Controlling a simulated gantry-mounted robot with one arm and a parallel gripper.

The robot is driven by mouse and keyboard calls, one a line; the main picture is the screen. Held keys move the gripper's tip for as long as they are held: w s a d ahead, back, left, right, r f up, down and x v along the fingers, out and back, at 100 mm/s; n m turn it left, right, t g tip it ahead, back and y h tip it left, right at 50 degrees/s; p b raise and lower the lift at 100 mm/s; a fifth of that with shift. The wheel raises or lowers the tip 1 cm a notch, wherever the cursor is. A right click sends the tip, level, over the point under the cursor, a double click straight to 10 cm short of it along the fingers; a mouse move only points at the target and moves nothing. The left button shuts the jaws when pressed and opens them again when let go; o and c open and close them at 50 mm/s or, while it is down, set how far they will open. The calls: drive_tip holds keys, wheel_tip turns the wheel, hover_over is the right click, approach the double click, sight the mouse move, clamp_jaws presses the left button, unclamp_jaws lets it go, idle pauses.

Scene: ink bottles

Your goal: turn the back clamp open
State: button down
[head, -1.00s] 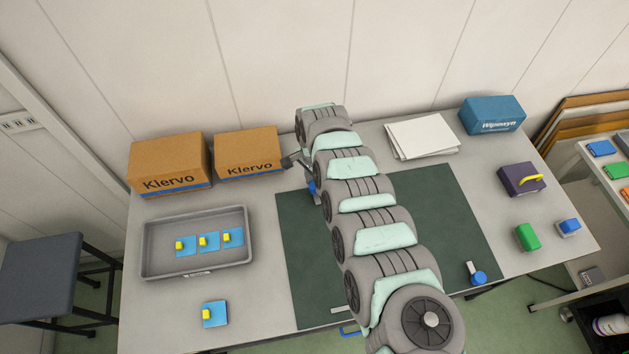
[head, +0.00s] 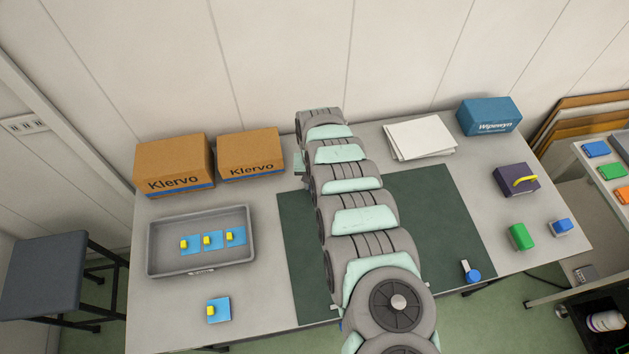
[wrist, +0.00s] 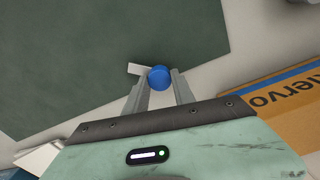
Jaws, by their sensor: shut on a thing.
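In the wrist view, the back clamp shows as a round blue knob (wrist: 159,78) with a short pale lever (wrist: 136,69) pointing left. It sits by the edge of the dark green mat (wrist: 70,50). My gripper (wrist: 161,80) is shut on the blue knob, one finger on each side. The lower part of the clamp is hidden. In the head view, my arm hides the back clamp and the fingers. Another blue clamp (head: 473,275) with a pale lever stands at the mat's front right corner.
Two Klervo cartons (head: 173,167) (head: 251,155) stand at the back left; one is close to my gripper in the wrist view (wrist: 280,105). A grey tray (head: 153,246) is at left. White sheets (head: 420,137) and a blue box (head: 489,116) are at back right.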

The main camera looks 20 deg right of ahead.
drive_tip(key=n, duration=0.3)
drive_tip(key=shift+n, duration=2.2)
drive_tip(key=c, duration=1.1)
unclamp_jaws()
drive_tip(key=shift+o, duration=0.2)
drive_tip(key=shift+r, duration=0.1)
wheel_tip(320, 180, up, 11)
